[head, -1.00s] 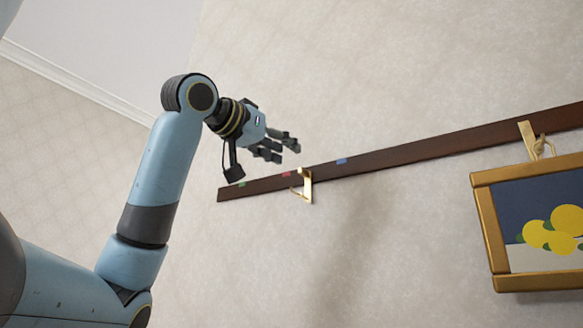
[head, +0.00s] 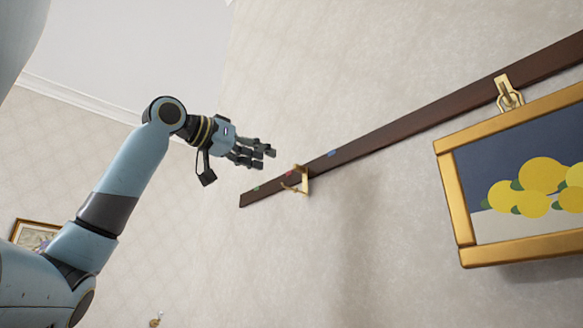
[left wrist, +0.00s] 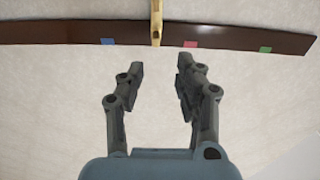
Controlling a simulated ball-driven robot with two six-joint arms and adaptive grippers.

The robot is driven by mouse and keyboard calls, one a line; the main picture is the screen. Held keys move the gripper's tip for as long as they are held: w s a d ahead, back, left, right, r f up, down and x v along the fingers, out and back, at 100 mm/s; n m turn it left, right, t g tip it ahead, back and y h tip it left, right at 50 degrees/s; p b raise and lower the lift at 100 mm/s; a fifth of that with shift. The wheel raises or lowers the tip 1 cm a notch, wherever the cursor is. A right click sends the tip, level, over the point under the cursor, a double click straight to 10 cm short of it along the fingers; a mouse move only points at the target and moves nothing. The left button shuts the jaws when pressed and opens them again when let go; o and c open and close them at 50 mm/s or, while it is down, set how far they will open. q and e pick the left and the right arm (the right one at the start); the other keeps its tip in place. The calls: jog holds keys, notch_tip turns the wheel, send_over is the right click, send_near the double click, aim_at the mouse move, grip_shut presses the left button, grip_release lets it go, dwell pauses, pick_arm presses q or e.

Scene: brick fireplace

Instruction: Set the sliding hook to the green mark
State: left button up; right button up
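A brass sliding hook (head: 303,180) sits on a dark wooden rail (head: 420,117) on the wall, near its lower left end. The rail carries a green mark (head: 256,188), a red mark (head: 289,174) and a blue mark (head: 332,153). In the left wrist view the hook (left wrist: 156,22) stands between the blue mark (left wrist: 107,42) and the red mark (left wrist: 190,44), closer to red; the green mark (left wrist: 265,50) is beyond red. My left gripper (head: 272,147) is open and empty, apart from the hook. In its wrist view the hook lines up with the finger gap (left wrist: 160,70). My right gripper is out of view.
A gold-framed lemon picture (head: 463,205) hangs from a second brass hook (head: 508,93) farther right on the rail. A small framed picture (head: 35,235) hangs at the far left. The wall around the rail's green-mark end is clear.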

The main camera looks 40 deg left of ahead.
aim_at(294, 166)
pick_arm(q)
jog(key=w, duration=0.1)
jog(key=w+p, duration=0.1)
jog(key=w+d, duration=0.1)
jog(key=w, duration=0.1)
jog(key=shift+d+r+p, duration=0.1)
jog(key=shift+r+p, duration=0.15)
jog(key=shift+p, duration=0.1)
jog(key=w+p, duration=0.2)
jog(key=w, duration=0.2)
jog(key=shift+w+d, duration=0.1)
jog(key=shift+w, duration=0.1)
jog(key=shift+w+f, duration=0.1)
jog(key=shift+w, duration=0.3)
jog(key=shift+w+f, duration=0.1)
jog(key=shift+w, duration=0.2)
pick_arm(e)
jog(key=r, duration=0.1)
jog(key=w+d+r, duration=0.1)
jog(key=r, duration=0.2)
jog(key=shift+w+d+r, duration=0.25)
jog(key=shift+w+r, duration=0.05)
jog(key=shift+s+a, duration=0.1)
pick_arm(q)
grip_shut()
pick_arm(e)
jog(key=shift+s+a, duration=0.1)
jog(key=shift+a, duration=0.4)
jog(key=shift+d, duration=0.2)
